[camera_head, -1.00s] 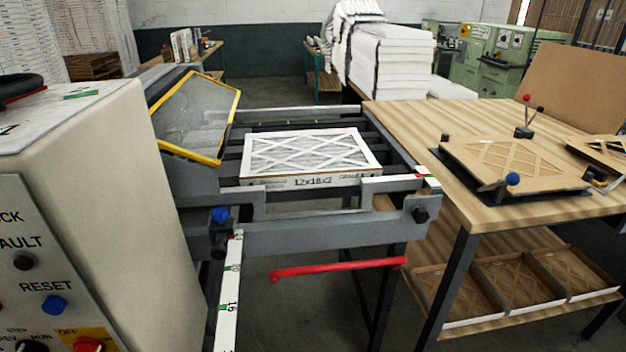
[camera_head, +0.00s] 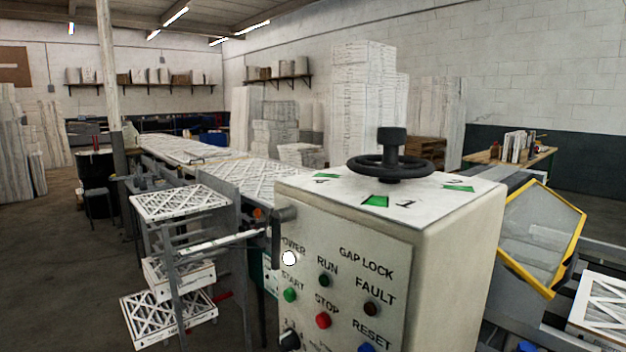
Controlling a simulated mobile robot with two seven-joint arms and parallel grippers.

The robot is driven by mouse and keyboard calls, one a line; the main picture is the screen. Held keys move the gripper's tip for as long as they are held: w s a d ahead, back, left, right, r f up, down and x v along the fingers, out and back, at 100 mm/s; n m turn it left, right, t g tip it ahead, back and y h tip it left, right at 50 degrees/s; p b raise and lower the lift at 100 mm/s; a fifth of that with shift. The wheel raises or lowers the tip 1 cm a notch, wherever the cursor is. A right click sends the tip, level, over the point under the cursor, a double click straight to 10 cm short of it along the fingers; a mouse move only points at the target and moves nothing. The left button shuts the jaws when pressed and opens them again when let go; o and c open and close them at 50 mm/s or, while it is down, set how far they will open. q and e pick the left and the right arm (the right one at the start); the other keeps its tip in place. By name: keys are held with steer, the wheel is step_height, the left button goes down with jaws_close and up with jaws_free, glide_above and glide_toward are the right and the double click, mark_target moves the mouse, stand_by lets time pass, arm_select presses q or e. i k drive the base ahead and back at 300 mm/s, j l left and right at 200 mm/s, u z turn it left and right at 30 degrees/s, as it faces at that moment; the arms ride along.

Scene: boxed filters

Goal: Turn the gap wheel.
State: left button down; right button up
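The gap wheel (camera_head: 390,167) is a black handwheel with an upright knob, lying flat on top of the cream control box (camera_head: 465,235). Green wedge marks and the numbers 1, 2 and 4 are printed around it on the white top plate (camera_head: 430,205). The box's front panel (camera_head: 345,275) carries the labels POWER, RUN, GAP LOCK, START, STOP, FAULT and RESET. A lamp under POWER shows white. The FAULT lamp looks dark. Neither of my grippers shows in the head view.
Left of the box, framed filters (camera_head: 180,202) sit on a rack, and a conveyor (camera_head: 205,150) with filters runs toward the back. Right of the box stands a yellow-edged clear guard (camera_head: 540,238), with a boxed filter (camera_head: 602,308) beyond it. Open floor (camera_head: 60,260) lies at far left.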

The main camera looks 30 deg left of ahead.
mark_target(389, 171)
steer(key=u, duration=0.5)
steer(key=i+j+z, duration=0.15)
steer(key=j+z, duration=0.3)
steer(key=i+j+z, duration=0.1)
steer(key=j+z, duration=0.75)
steer(key=j, duration=0.2)
